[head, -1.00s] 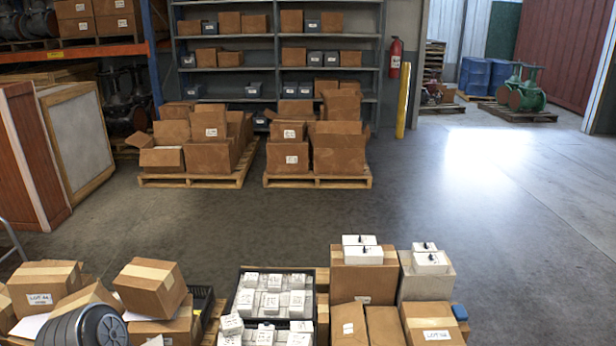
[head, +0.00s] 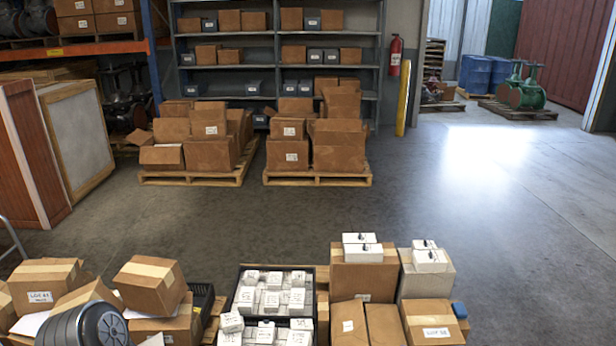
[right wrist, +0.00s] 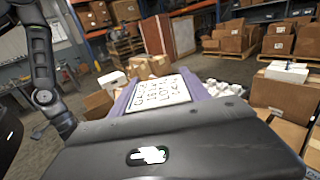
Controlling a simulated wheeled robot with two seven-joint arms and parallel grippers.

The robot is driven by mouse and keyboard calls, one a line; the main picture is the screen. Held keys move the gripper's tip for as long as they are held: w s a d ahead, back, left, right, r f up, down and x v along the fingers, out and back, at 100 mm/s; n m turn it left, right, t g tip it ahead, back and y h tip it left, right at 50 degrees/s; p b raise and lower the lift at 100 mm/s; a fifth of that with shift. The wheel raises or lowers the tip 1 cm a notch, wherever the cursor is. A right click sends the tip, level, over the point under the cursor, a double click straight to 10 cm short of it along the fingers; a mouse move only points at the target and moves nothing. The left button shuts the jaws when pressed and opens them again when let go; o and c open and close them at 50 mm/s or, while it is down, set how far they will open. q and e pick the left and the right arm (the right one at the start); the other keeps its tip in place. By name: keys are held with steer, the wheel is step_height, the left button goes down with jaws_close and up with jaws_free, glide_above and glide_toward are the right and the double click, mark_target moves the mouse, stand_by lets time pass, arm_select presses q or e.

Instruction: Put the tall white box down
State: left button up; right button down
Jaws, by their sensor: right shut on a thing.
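My right gripper (right wrist: 160,84) shows only in the right wrist view, its purple-grey fingers on either side of a white box (right wrist: 158,95). It is shut on this box. The box's white face carries black printed marks; its height and underside are hidden by the gripper. I cannot tell from this view how far the box is above what lies below it. The right gripper is not seen in the head view. My left gripper is in neither view.
A black crate (head: 238,292) full of small white boxes stands at the front. Right of it, white boxes (head: 363,251) sit on a brown carton (head: 350,281) and others on a grey carton (head: 440,284). Cartons (head: 150,287) crowd the front left. The floor (head: 300,225) beyond is clear.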

steer(key=shift+m+t+h, duration=2.6)
steer(key=shift+h, duration=0.3)
